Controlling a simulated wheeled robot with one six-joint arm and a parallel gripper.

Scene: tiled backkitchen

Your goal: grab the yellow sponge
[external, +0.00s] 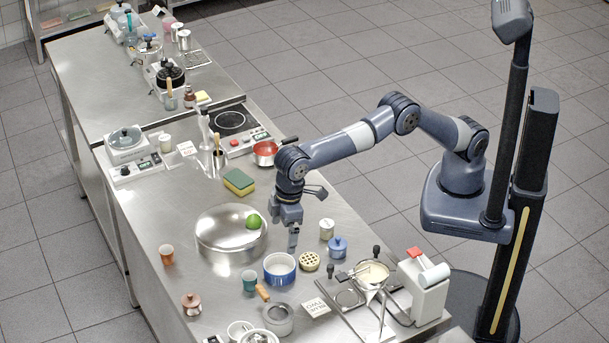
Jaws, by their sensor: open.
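The yellow sponge (239,182) has a green top layer and lies flat on the steel counter, left of my arm. My gripper (293,238) points down over the counter, to the right of and nearer the camera than the sponge. It is apart from the sponge, with nothing seen between its jaws. The fingertips are small here and partly hide each other.
A blue-white bowl (279,268) and white tin (327,228) stand near my gripper.

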